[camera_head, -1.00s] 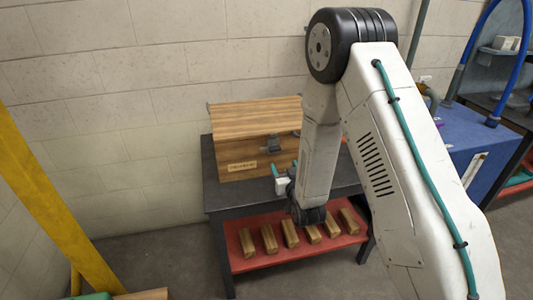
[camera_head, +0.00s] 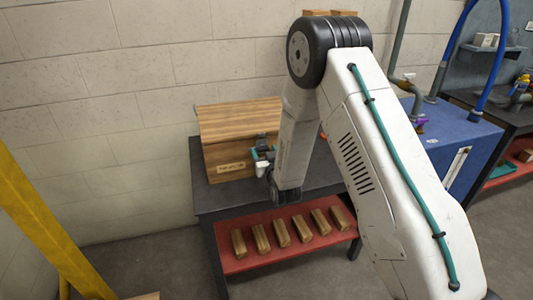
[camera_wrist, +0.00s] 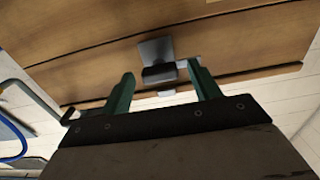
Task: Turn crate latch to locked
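The wooden crate (camera_head: 225,157) stands on the dark table, its lid down and a small unreadable label on its front. The grey latch (camera_wrist: 157,58) is on the crate's front. In the head view the latch (camera_head: 261,140) shows just above my gripper's fingers. My gripper (camera_head: 264,155) is in front of the crate with its teal fingers apart and nothing held. In the wrist view my gripper (camera_wrist: 165,82) has one finger on each side of the latch, which lies ahead of the gap. I cannot tell whether the fingers touch it.
The dark table (camera_head: 216,199) has a red lower shelf (camera_head: 233,265) with several wooden blocks. A yellow post (camera_head: 42,225) stands at the left. A blue cabinet (camera_head: 465,140) and blue hose (camera_head: 497,65) are at the right. The table top left of my arm is partly clear.

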